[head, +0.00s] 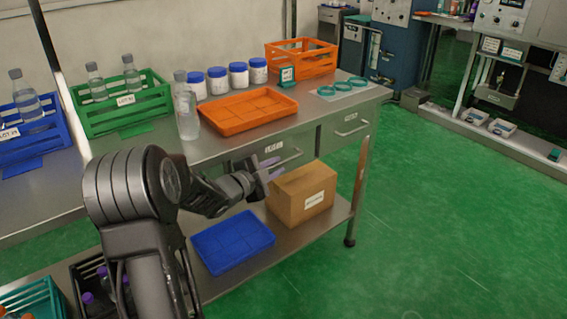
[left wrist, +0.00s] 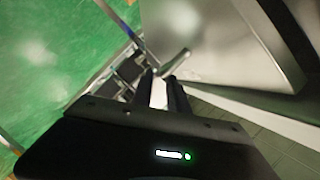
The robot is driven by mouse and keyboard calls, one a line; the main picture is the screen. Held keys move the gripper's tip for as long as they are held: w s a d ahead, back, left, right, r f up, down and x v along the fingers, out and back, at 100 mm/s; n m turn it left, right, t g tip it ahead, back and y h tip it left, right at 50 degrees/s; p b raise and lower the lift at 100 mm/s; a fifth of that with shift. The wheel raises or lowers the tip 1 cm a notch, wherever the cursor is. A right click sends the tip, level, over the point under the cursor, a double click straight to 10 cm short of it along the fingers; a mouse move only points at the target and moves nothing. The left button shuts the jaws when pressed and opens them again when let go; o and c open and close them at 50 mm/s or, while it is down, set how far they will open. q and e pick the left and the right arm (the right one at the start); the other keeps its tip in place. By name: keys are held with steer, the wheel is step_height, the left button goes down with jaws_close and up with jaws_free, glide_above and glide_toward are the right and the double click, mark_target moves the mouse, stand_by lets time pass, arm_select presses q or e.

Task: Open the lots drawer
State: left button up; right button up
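Two grey drawers sit under the steel bench top. The left drawer (head: 243,161) has a small white label, too small to read surely, and a bar handle (head: 284,161) partly behind my gripper. The right drawer (head: 338,135) has a label and a clear bar handle (head: 352,128). Both look shut. My left gripper (head: 270,171) is at the front of the left drawer, close to its handle. In the left wrist view its two fingers (left wrist: 163,82) stand apart with a gap, and a metal bar (left wrist: 176,62) lies just beyond the tips. My right gripper is not in view.
A cardboard box (head: 302,193) and a blue tray (head: 232,242) stand on the lower shelf below the gripper. An orange tray (head: 247,110), a clear bottle (head: 186,112) and white jars with blue lids are on the bench top. Green floor is free at the right.

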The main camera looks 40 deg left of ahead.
mark_target(280, 164)
arm_select(q)
steer(key=shift+x, duration=2.35)
steer(key=shift+c, duration=0.3)
jaws_close()
